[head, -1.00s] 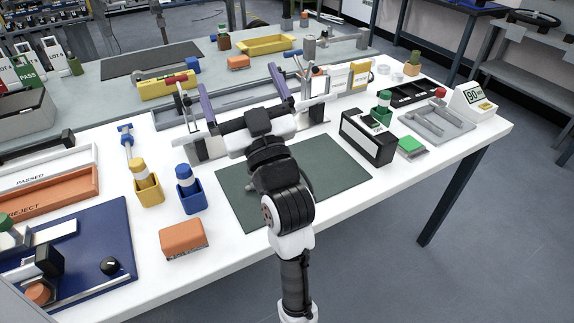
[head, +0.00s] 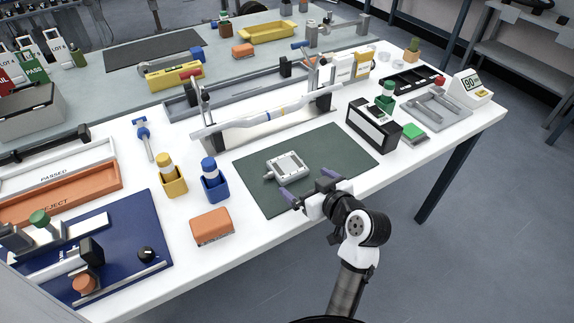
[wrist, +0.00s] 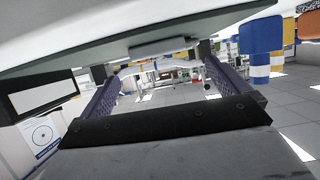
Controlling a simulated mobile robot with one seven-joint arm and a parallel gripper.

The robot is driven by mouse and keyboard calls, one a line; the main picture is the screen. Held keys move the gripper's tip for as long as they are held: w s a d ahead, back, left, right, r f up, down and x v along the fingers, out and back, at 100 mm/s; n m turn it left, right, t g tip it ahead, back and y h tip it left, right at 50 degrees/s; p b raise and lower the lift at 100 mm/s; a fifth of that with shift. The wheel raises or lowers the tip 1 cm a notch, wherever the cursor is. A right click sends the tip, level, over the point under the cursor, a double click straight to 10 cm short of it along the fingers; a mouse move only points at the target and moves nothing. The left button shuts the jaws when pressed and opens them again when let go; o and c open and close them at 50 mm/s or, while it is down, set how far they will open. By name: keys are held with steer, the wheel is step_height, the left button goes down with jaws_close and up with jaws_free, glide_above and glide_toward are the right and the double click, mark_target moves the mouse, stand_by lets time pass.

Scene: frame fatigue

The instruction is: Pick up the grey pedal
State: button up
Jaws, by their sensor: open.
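The grey pedal (head: 288,165) lies flat on the dark green mat (head: 335,150), its stubby end pointing left. My gripper (head: 306,183) is just on the near side of the pedal, at the mat's front edge. Its two purple fingers are spread wide with nothing between them, and the pedal is a little beyond the tips. The wrist view looks upside down, with the table along the top. There the fingers stand open (wrist: 152,64), and a grey block that looks like the pedal (wrist: 165,47) shows beyond the tips.
Behind the mat, a long white tube (head: 265,115) rests on a stand. An orange block (head: 211,226), a blue holder (head: 214,185) and a yellow holder (head: 173,183) stand left of the mat. A black box (head: 374,124) stands right. Bare white table lies in front.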

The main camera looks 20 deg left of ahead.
mark_target(294, 174)
steer(key=shift+p+x, duration=1.05)
steer(key=shift+x, duration=2.3)
steer(key=shift+w+d+f, duration=0.1)
steer(key=shift+d+f, duration=0.05)
steer(key=c, duration=1.1)
steer(key=shift+o, duration=0.2)
step_height(294, 174, up, 20)
steer(key=b, duration=0.1)
steer(key=o, duration=0.6)
steer(key=shift+c, duration=0.2)
steer(key=c, duration=0.8)
steer(key=shift+c, duration=0.2)
